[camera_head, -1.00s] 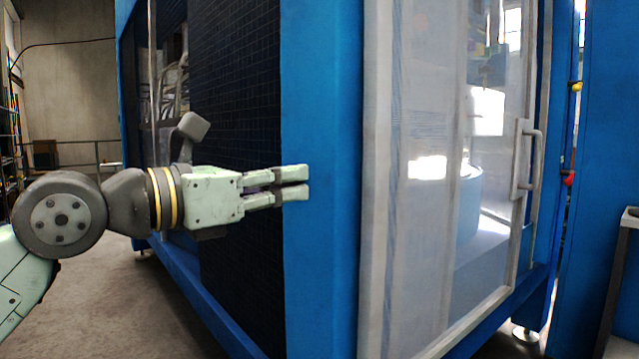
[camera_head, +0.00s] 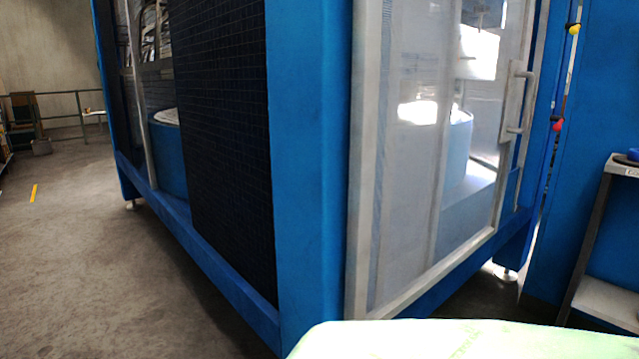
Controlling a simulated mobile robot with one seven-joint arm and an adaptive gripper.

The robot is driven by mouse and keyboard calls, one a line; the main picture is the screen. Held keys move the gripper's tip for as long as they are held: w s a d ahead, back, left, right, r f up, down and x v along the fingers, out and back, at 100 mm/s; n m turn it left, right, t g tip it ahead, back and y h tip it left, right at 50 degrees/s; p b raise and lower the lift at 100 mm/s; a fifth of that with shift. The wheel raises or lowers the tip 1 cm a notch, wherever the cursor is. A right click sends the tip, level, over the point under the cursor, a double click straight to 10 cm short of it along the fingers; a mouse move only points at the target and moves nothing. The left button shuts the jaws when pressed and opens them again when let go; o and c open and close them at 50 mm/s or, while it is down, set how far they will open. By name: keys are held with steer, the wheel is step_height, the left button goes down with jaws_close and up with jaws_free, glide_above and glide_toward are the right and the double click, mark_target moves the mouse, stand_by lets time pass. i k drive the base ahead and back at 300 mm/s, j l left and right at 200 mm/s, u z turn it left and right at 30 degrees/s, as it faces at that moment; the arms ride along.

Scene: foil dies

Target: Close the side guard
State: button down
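A large blue machine enclosure (camera_head: 305,180) fills the middle, its corner post facing me. On its left side is a dark mesh panel (camera_head: 222,150). Left of that panel is a gap with a thin grey upright (camera_head: 138,100), through which a blue drum (camera_head: 168,160) and cables show. On its right face is a clear, grey-framed door panel (camera_head: 400,170) with a grey bar handle (camera_head: 516,102) at its right edge. I cannot tell for certain which panel is the side guard. My gripper is not in view; a pale green part of my own body shows at the bottom.
Bare concrete floor (camera_head: 90,270) lies open left of the machine. A railing (camera_head: 65,118) stands at the far left. A grey stand (camera_head: 590,250) is at the right edge, beside a blue panel (camera_head: 600,90) with red and yellow fittings near it.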

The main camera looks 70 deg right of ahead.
mark_target(366, 20)
steer(key=z, duration=0.45)
steer(key=j+z, duration=0.1)
steer(key=z, duration=0.75)
steer(key=j+z, duration=0.1)
steer(key=z, duration=0.3)
